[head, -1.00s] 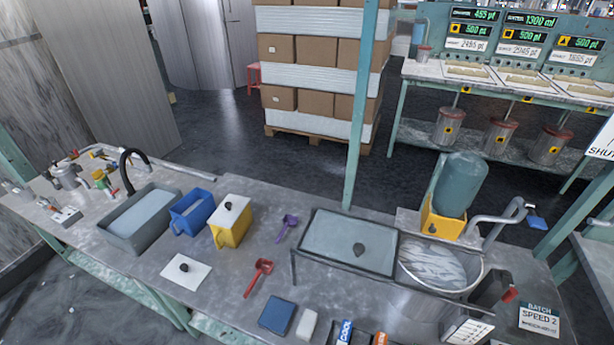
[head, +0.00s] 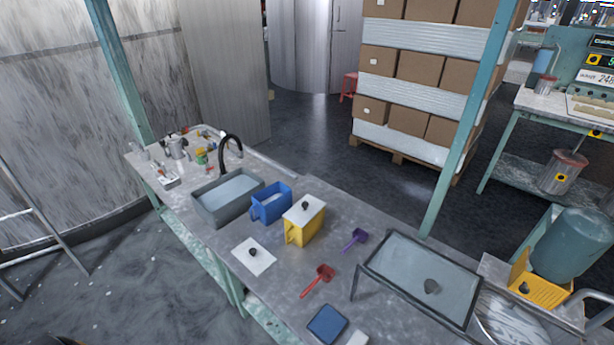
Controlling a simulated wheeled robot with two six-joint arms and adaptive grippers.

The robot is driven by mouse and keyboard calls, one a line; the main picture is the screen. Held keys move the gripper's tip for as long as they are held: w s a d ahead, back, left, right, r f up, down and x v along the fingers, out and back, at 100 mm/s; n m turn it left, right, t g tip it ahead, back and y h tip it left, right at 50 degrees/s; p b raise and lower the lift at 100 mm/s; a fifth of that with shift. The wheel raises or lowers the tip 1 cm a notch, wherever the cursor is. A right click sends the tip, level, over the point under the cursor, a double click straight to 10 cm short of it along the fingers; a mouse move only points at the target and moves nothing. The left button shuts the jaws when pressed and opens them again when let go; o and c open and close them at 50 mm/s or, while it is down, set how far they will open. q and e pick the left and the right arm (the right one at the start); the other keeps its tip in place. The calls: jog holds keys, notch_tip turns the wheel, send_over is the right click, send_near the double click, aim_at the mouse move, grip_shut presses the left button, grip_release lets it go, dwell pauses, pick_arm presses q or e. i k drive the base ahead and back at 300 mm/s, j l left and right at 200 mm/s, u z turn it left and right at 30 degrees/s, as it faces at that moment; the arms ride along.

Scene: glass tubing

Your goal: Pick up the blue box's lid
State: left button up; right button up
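The blue box (head: 271,205) stands open on the workbench, with pale contents showing inside. A flat white lid (head: 244,259) with a black knob lies on the bench in front of it, apart from the box.
A grey basin (head: 212,209) with a black tap (head: 232,140) is left of the blue box. A red scoop (head: 319,279), purple scoop (head: 354,239) and blue pad (head: 327,324) lie to the right. A framed glass tray (head: 408,264) is further right.

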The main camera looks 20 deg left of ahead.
aim_at(255, 257)
jog(key=u, duration=1.2)
jog(key=i+j, duration=0.25)
jog(key=j, duration=0.15)
jog(key=i+j, duration=0.25)
jog(key=j, duration=0.2)
jog(key=i+j, duration=0.25)
jog(key=j, duration=0.15)
jog(key=i+j+z, duration=0.1)
jog(key=i+j, duration=0.15)
jog(key=j, duration=0.15)
jog(key=z, duration=1.7)
